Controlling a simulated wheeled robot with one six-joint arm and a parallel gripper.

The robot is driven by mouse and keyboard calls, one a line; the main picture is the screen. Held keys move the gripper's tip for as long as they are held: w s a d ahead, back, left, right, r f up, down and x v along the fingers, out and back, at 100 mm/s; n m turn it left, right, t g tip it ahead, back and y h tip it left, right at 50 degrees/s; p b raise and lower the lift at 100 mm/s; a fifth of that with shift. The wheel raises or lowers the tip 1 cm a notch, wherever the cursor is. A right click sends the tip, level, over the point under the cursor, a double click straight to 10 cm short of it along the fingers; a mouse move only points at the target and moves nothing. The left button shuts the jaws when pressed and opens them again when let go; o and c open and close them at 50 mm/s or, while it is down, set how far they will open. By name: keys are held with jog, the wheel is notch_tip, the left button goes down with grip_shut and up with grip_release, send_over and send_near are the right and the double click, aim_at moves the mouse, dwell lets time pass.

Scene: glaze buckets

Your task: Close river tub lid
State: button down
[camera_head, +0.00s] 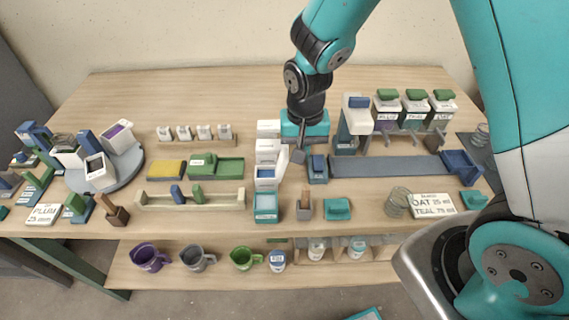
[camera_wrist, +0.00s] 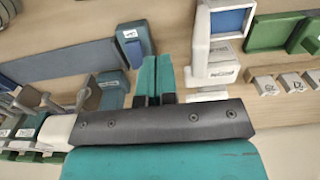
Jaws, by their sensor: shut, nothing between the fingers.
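A white tub with a blue inside (camera_head: 266,173) stands mid-table; I take it for the river tub, but its label is too small to read. It also shows at the top right of the wrist view (camera_wrist: 228,22). A white panel (camera_head: 283,160), apparently its raised lid, stands tilted along the tub's right side. My gripper (camera_head: 299,153) is shut and empty, pointing down just right of this panel. In the wrist view, its fingertips (camera_wrist: 153,58) are together beside the panel, and I cannot tell whether they touch it.
A blue-grey block (camera_head: 317,169) stands close to the right of my gripper. A teal-framed tray (camera_head: 265,206) is in front of the tub. Green and yellow trays (camera_head: 217,167) lie to the left, and a long grey strip (camera_head: 385,166) to the right. Cups (camera_head: 196,258) stand on the lower front shelf.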

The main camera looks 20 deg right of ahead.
aim_at(281, 156)
jog(key=shift+w+a+f, duration=0.2)
jog(key=shift+a+f, duration=0.05)
jog(key=shift+a, duration=0.5)
jog(key=shift+w+a+f, duration=0.2)
jog(key=shift+w+a, duration=0.05)
jog(key=shift+a, duration=0.45)
jog(key=shift+w+a+f, duration=0.2)
jog(key=shift+a+f, duration=0.05)
jog(key=shift+a, duration=0.5)
jog(key=shift+w+a+r, duration=0.1)
jog(key=shift+w+a, duration=0.15)
jog(key=shift+a, duration=0.35)
jog(key=shift+w+a, duration=0.2)
jog(key=shift+a, duration=0.35)
jog(key=shift+r+p, duration=0.15)
jog(key=shift+p, duration=0.15)
notch_tip(281, 156, up, 7)
jog(key=d+p, duration=0.1)
jog(key=p, duration=0.4)
jog(key=shift+s+p, duration=0.15)
jog(key=shift+p, duration=0.15)
